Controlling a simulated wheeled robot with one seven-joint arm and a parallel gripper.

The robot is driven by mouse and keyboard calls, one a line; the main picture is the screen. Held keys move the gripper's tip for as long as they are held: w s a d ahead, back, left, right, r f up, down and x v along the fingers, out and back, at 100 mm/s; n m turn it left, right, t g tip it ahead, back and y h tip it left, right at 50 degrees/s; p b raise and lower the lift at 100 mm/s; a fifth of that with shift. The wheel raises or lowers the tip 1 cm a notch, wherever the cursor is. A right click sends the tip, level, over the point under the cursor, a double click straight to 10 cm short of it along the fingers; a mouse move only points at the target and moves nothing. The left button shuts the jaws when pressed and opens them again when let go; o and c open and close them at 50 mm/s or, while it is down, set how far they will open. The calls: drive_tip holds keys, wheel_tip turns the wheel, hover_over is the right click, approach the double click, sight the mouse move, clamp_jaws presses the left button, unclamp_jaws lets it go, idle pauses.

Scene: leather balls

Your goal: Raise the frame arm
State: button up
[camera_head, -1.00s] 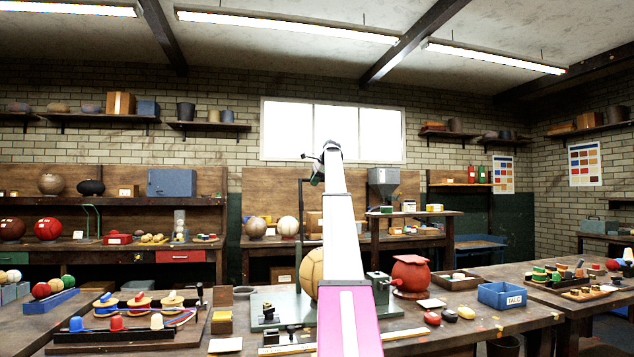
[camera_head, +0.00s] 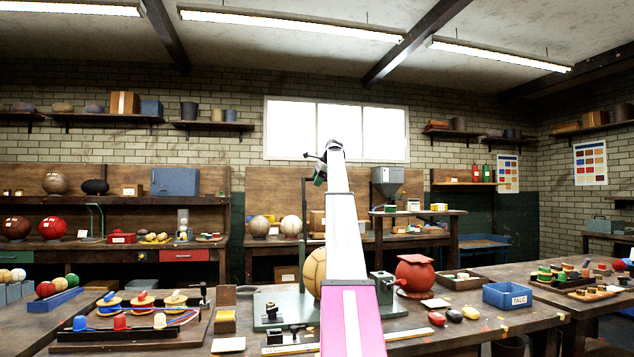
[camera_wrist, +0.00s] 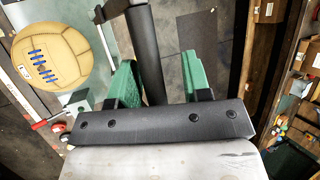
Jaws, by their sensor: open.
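The stand's metal frame rises from a grey-green base plate (camera_head: 270,322) on the front bench, with a thin upright post (camera_head: 302,240) left of my arm. My gripper (camera_head: 319,172) is high, near the post's top. In the wrist view its two green fingers (camera_wrist: 160,70) are apart, with a dark round bar (camera_wrist: 147,50), apparently the frame arm, between them. The bar lies nearer the left finger; contact cannot be told.
A red ball-shaped item with a flat top (camera_head: 415,272) stands right of the stand. A blue TALC box (camera_head: 506,295) and a tray (camera_head: 458,280) are farther right. A board with coloured pieces (camera_head: 130,330) fills the left front.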

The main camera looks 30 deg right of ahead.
drive_tip(key=v, duration=1)
drive_tip(key=shift+s+r, duration=0.15)
drive_tip(key=shift+r, duration=0.15)
drive_tip(key=shift+d, duration=0.15)
